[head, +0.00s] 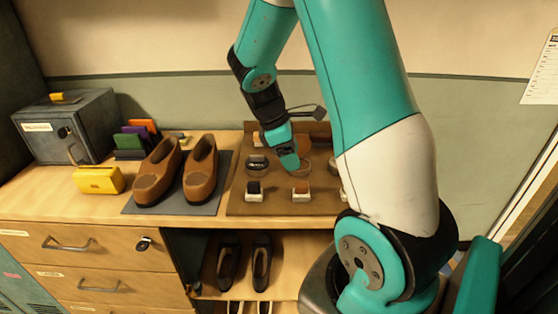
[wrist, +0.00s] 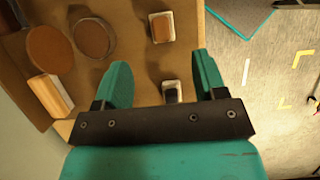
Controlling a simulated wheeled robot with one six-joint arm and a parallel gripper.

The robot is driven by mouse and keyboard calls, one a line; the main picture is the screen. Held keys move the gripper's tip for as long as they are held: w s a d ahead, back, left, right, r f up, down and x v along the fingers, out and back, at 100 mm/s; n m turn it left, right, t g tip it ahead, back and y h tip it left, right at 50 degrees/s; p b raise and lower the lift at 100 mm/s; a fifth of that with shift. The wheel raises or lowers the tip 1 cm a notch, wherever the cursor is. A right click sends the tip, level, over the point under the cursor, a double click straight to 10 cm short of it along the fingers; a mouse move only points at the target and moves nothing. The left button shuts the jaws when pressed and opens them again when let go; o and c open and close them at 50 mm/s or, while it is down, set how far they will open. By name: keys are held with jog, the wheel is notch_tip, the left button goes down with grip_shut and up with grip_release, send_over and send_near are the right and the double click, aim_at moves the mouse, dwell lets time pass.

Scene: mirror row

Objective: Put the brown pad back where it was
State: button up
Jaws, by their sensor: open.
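A small pad with a brown top and a pale body (head: 300,188) sits in the front row of the brown board (head: 275,208); it also shows in the wrist view (wrist: 162,27), ahead of my fingers. A like pad with a black top (head: 254,188) is to its left; in the wrist view this black pad (wrist: 172,92) shows between my fingers, partly covered. My gripper (head: 289,162) is over the board's middle, open, with nothing visibly held; it also shows in the wrist view (wrist: 162,80). A round brown disc (wrist: 50,50) and a round tin (wrist: 93,38) lie behind the pads.
Brown shoes (head: 180,172) stand on a grey mat (head: 213,200) left of the board. A yellow box (head: 98,180) and a grey metal box (head: 75,125) are farther left. A pale-and-brown block (wrist: 50,95) is near the board's back. The counter drops off in front.

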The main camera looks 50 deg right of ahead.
jog(key=a+r+t+y, duration=0.1)
jog(key=a+r+t, duration=0.15)
jog(key=a, duration=0.65)
jog(key=a+r+t+y, duration=0.15)
jog(key=a+r, duration=0.25)
jog(key=a, duration=0.4)
jog(key=s+a+r+y, duration=0.2)
jog(key=s+a, duration=0.4)
jog(key=a, duration=0.2)
jog(key=s+a+r+m+y, duration=0.1)
jog(key=s+a+r+y, duration=0.1)
jog(key=s+a, duration=0.4)
jog(key=shift+s+a+r+g+y, duration=0.35)
jog(key=shift+a+r, duration=0.25)
jog(key=shift+a, duration=0.35)
jog(key=shift+w, duration=0.1)
